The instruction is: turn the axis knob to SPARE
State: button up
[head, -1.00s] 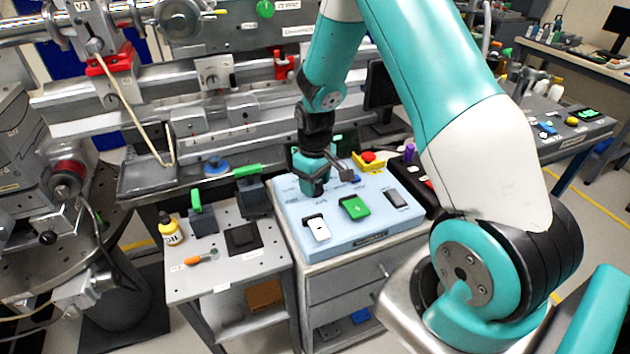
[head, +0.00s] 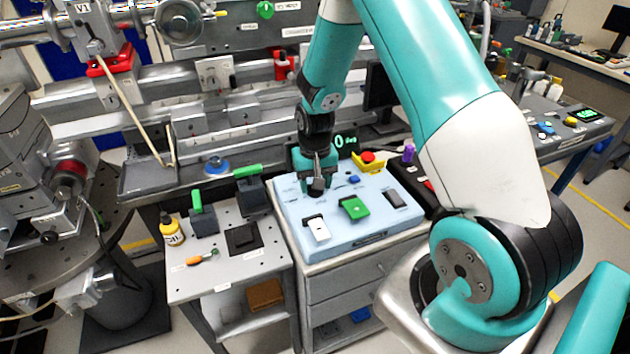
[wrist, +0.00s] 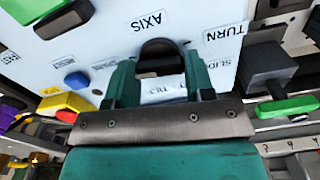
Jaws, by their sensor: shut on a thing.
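The axis knob (wrist: 158,50) is dark and rounded, on a pale blue panel (head: 338,231). In the wrist view it sits between the two green fingers of my gripper (wrist: 160,66), under the printed word AXIS. My gripper is shut on it. In the head view the gripper (head: 319,176) points down at the panel's back left, and the dark knob (head: 317,186) shows at the fingertips. A white label (wrist: 163,88) between the fingers is partly covered and seems to read TILT. I cannot make out a SPARE mark or where the knob points.
The panel also holds a white switch (head: 317,230), a green switch (head: 354,208), a dark switch (head: 396,199) and a blue button (head: 353,180). A red-topped yellow stop button (head: 368,158) stands behind. Green-handled blocks (head: 250,190) stand on the grey cart at left.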

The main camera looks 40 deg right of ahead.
jog(key=shift+w+d+m, duration=0.1)
jog(key=shift+m, duration=0.2)
jog(key=o, duration=0.9)
notch_tip(320, 180, up, 18)
jog(key=shift+f+b, duration=0.25)
jog(key=shift+b, duration=0.1)
